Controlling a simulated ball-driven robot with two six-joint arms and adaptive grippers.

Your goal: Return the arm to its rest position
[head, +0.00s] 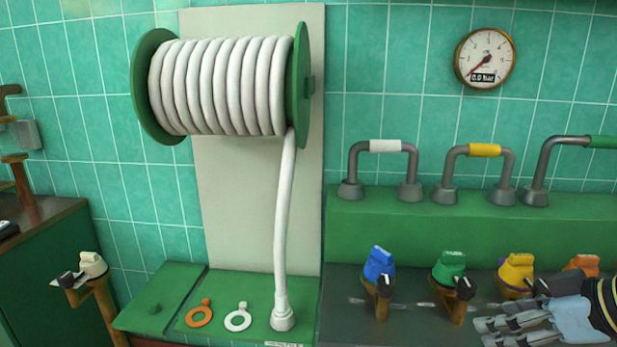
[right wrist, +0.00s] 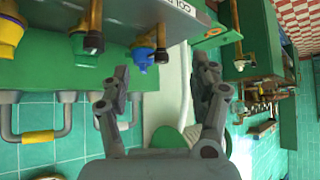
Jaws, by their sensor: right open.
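My right gripper (head: 485,329) is at the lower right of the head view, in front of the valve row, with its fingers pointing left. In the right wrist view its two fingers (right wrist: 158,92) are spread apart with nothing between them. Beyond them are the pale panel and the white hose (right wrist: 184,105). My right arm's black and yellow banded part is cut off by the head view's right edge. My left gripper is not in view.
Blue (head: 379,265), green (head: 449,267), yellow (head: 516,270) and orange (head: 582,264) valve knobs line the counter close to my right gripper. A white hose reel (head: 220,87) hangs at left. Pipe handles (head: 385,146) stand behind the valves. A gauge (head: 485,58) reads 0.0 bar.

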